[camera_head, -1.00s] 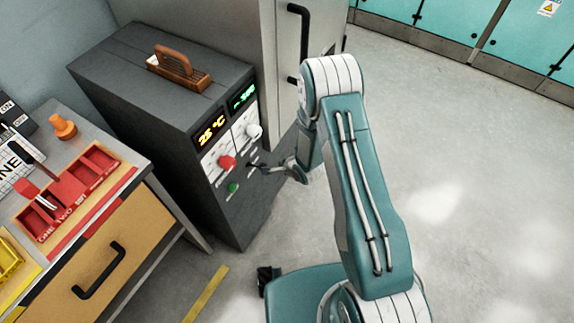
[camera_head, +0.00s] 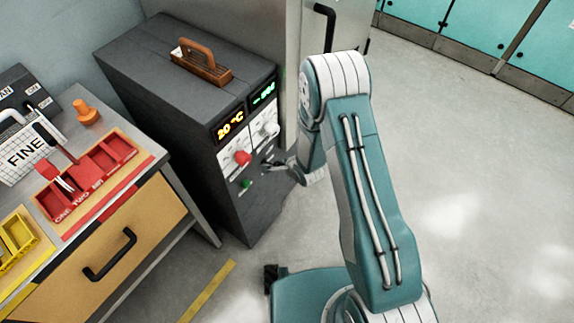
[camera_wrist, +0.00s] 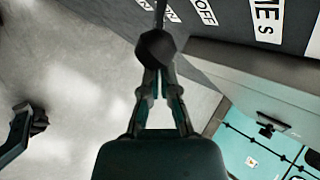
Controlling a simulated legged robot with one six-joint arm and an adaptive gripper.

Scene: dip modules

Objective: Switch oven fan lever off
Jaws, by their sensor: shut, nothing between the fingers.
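The oven (camera_head: 190,95) is a dark grey box with lit displays, a red knob (camera_head: 243,158), a white knob (camera_head: 271,129) and a green button (camera_head: 245,183) on its front. In the wrist view a dark lever with a round ball end (camera_wrist: 155,47) sticks out from the panel, near an OFF label (camera_wrist: 204,11). My gripper (camera_wrist: 158,78) is shut and empty, its fingertips right at the ball; I cannot tell whether they touch. In the head view my gripper (camera_head: 268,164) is at the oven front, where the lever is too small to make out.
A workbench with a wooden drawer (camera_head: 110,250) stands left of the oven, bearing red trays (camera_head: 100,168) and an orange knob (camera_head: 86,111). A light cabinet (camera_head: 300,60) stands behind. The floor (camera_head: 460,180) at right is open.

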